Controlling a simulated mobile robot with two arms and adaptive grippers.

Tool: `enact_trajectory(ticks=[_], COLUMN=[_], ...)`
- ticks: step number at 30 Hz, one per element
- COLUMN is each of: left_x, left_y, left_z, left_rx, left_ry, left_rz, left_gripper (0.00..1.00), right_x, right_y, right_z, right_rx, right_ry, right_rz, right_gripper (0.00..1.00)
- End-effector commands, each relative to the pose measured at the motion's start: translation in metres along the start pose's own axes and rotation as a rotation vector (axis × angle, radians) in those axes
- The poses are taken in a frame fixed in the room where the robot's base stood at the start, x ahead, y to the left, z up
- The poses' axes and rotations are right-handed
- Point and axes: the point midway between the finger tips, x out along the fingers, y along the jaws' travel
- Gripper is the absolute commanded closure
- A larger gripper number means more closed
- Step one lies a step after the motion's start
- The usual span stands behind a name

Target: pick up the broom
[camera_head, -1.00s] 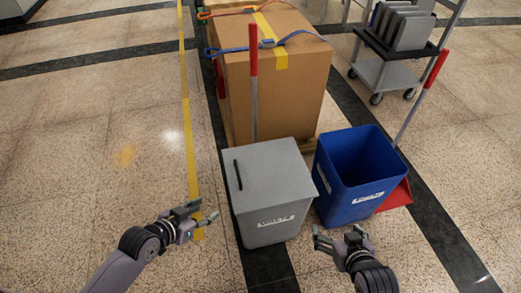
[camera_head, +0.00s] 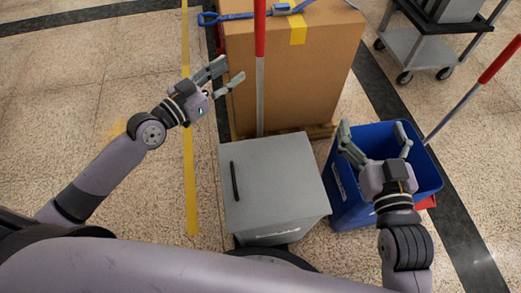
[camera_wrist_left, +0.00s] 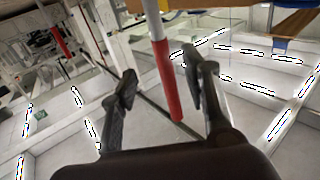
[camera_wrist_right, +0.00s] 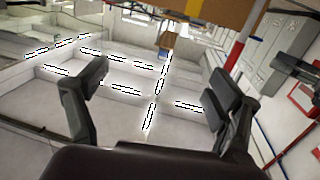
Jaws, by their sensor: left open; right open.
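The broom (camera_head: 260,62) stands upright behind the grey bin, in front of the cardboard box. It has a red grip and a grey pole; its lower end is hidden by the bin. My left gripper (camera_head: 231,72) is open just left of the pole, fingers pointing at it. In the left wrist view the red grip (camera_wrist_left: 168,85) shows between the open fingers, seemingly beyond the tips and not held. My right gripper (camera_head: 374,137) is open and empty over the blue bin. It also shows open in the right wrist view (camera_wrist_right: 155,85).
The lidded grey bin (camera_head: 285,180) and open blue bin (camera_head: 345,195) stand side by side. The strapped cardboard box (camera_head: 315,85) is behind them. A second red-handled pole (camera_head: 470,95) leans at right, by a red pan. A cart (camera_head: 425,47) stands behind. Floor at left is clear.

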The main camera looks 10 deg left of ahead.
Motion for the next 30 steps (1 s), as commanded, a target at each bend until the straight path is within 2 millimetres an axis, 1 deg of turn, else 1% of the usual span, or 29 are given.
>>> enact_trajectory(ticks=[1,3,7,9,14,18,21,24,27,30], left_x=[0.013,0.028,0.050,0.058,0.067,0.086,0.101,0.112,0.116,0.116], left_y=[0.000,-0.001,0.000,0.000,0.000,0.001,0.001,0.000,0.000,0.000], left_z=[-0.002,-0.002,-0.001,0.000,0.000,-0.002,-0.003,-0.002,-0.002,-0.002], left_rx=[-0.003,-0.003,-0.002,0.000,0.000,-0.002,-0.002,-0.001,0.001,0.002], left_ry=[0.006,0.005,0.003,0.001,0.000,0.003,0.002,0.000,-0.001,-0.002], left_rz=[-0.002,-0.002,-0.001,0.000,0.000,0.000,-0.001,-0.001,0.000,0.000], left_gripper=[0.57,0.57,0.57,0.57,0.57,0.57,0.57,0.57,0.57,0.57], right_x=[0.000,0.000,0.000,0.000,0.000,0.001,0.002,0.001,0.001,0.001], right_y=[0.000,0.000,0.000,0.000,0.000,-0.001,-0.003,-0.004,-0.004,-0.004], right_z=[0.001,0.002,0.001,-0.001,-0.004,-0.008,-0.018,-0.025,-0.028,-0.029], right_rx=[0.000,0.000,0.000,0.000,0.000,0.001,0.002,0.003,0.003,0.003], right_ry=[-0.006,-0.010,0.000,0.009,0.023,0.050,0.107,0.142,0.158,0.159], right_rz=[0.001,0.001,0.001,0.000,-0.001,-0.003,-0.007,-0.008,-0.009,-0.009], right_gripper=[0.15,0.15,0.15,0.15,0.15,0.15,0.15,0.15,0.15,0.15])
